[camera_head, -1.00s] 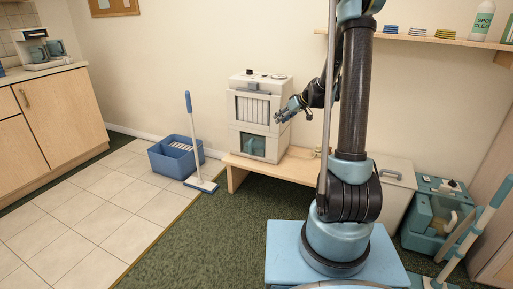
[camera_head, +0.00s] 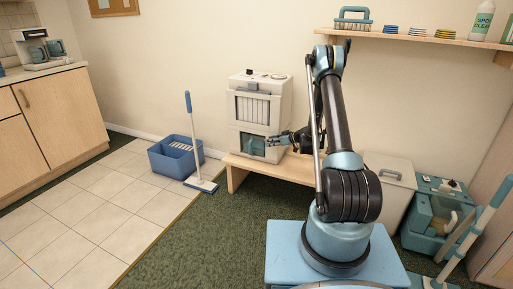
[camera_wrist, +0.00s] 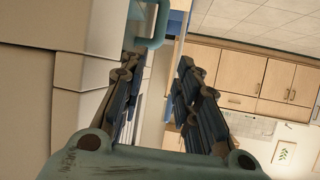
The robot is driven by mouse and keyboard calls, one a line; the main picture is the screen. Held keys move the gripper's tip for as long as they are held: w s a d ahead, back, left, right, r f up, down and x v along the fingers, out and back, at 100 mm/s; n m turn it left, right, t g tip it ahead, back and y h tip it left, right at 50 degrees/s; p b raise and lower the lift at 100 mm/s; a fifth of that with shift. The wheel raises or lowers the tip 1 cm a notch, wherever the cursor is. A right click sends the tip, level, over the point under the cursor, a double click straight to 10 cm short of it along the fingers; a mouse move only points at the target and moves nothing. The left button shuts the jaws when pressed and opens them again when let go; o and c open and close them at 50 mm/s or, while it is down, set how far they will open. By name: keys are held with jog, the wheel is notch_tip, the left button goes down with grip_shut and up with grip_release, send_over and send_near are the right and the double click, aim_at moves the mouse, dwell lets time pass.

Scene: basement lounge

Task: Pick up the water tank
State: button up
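The water tank (camera_head: 249,144) is a teal, see-through part low in the front of a white dehumidifier (camera_head: 241,106), which stands on the wooden bench. In the wrist view the tank's teal curved handle (camera_wrist: 161,36) shows at the top, beyond the fingertips and toward the left finger. My gripper (camera_head: 271,141) is in front of the right part of the tank and covers some of it. In the wrist view my gripper (camera_wrist: 160,70) has its two fingers apart with nothing gripped. Whether a finger touches the handle I cannot tell.
The low wooden bench (camera_head: 232,168) runs under the dehumidifier. A blue bucket (camera_head: 168,161) and an upright mop (camera_head: 190,130) stand on the floor to the left. A wall shelf (camera_head: 405,38) with cleaning things is above right. The tiled floor at left is mostly clear.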

notch_tip(320, 180, down, 4)
jog(key=r, duration=0.1)
send_near(250, 148)
jog(key=x, duration=1.1)
jog(key=shift+w+d+f, duration=0.25)
jog(key=shift+w+d, duration=0.1)
jog(key=shift+r, duration=0.1)
grip_shut()
